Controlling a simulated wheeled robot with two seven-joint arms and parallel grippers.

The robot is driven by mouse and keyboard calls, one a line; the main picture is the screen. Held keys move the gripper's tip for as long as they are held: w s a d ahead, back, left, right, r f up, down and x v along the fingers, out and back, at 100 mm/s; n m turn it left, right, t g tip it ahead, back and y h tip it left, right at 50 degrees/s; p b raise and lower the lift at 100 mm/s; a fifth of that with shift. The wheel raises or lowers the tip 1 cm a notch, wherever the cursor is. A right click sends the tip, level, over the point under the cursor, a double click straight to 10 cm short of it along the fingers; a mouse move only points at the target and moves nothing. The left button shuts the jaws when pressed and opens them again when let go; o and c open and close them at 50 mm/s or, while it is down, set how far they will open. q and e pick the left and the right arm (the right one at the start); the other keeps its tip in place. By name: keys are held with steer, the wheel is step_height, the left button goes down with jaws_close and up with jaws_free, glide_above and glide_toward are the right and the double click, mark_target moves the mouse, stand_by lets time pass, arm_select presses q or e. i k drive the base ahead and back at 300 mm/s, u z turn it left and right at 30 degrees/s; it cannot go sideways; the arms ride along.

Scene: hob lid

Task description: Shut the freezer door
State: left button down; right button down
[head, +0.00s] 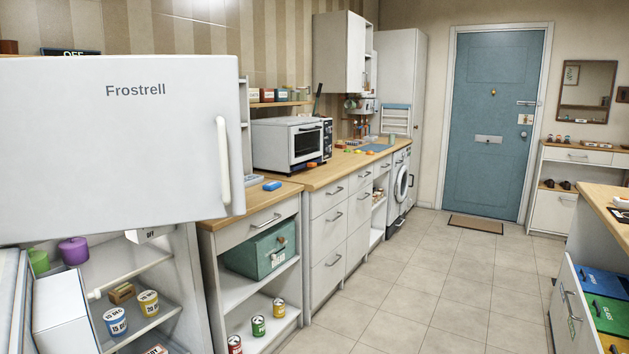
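The white freezer door (110,150), marked Frostrell, fills the upper left of the head view. Its front face is towards me, with an upright white handle (223,160) near its right edge. The door's right edge juts past the side of the open compartment below, so it appears to stand ajar. It hides the freezer's inside, and the size of the gap cannot be told. Neither of my grippers is in view.
Below the door is an open compartment with shelves (150,322), holding labelled tins (148,303) and a purple pot (74,251). A white box-like part (64,312) stands at its front left. A wooden counter (325,176) runs right. The tiled floor (440,270) is clear.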

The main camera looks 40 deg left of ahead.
mark_target(89, 144)
steer(key=i, duration=0.6)
steer(key=u, duration=2.15)
steer(key=i, duration=0.5)
steer(key=u, duration=0.1)
